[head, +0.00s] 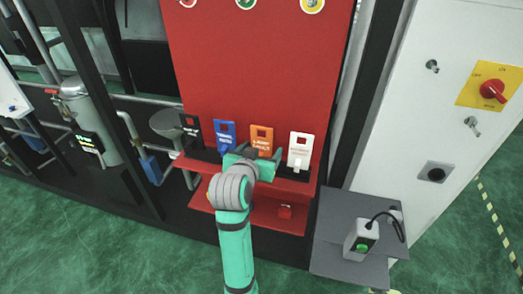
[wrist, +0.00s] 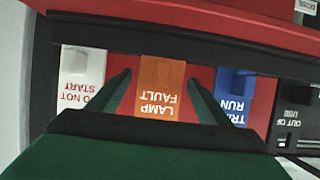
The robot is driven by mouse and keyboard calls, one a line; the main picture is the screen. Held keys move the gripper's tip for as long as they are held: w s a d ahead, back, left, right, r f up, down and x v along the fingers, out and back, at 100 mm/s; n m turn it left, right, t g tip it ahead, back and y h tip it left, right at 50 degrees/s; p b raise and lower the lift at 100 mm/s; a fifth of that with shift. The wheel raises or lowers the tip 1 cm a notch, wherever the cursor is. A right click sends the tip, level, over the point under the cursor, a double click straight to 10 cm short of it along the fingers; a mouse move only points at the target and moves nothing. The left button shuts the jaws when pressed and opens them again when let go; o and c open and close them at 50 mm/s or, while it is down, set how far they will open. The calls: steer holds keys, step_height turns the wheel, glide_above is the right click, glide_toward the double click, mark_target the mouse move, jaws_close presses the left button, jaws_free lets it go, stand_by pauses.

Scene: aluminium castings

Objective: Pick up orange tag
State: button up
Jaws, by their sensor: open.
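The orange tag (head: 261,139) stands in a row of tags on the red board's ledge, between the blue tag and the white tag. In the wrist view the orange tag (wrist: 160,88) reads "LAMP FAULT" upside down. My gripper (head: 262,156) is just in front of the orange tag's lower part. In the wrist view my gripper (wrist: 160,88) is open, with one finger on each side of the tag.
A white tag (head: 299,148) stands right of the orange one; a blue tag (head: 225,133) and a black tag (head: 191,129) stand left. The red board (head: 255,70) rises behind. A grey stand (head: 330,235) with a cabled box (head: 361,240) is at the right.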

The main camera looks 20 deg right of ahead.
steer(key=shift+c, duration=0.4)
steer(key=c, duration=1.1)
steer(key=shift+o, duration=0.2)
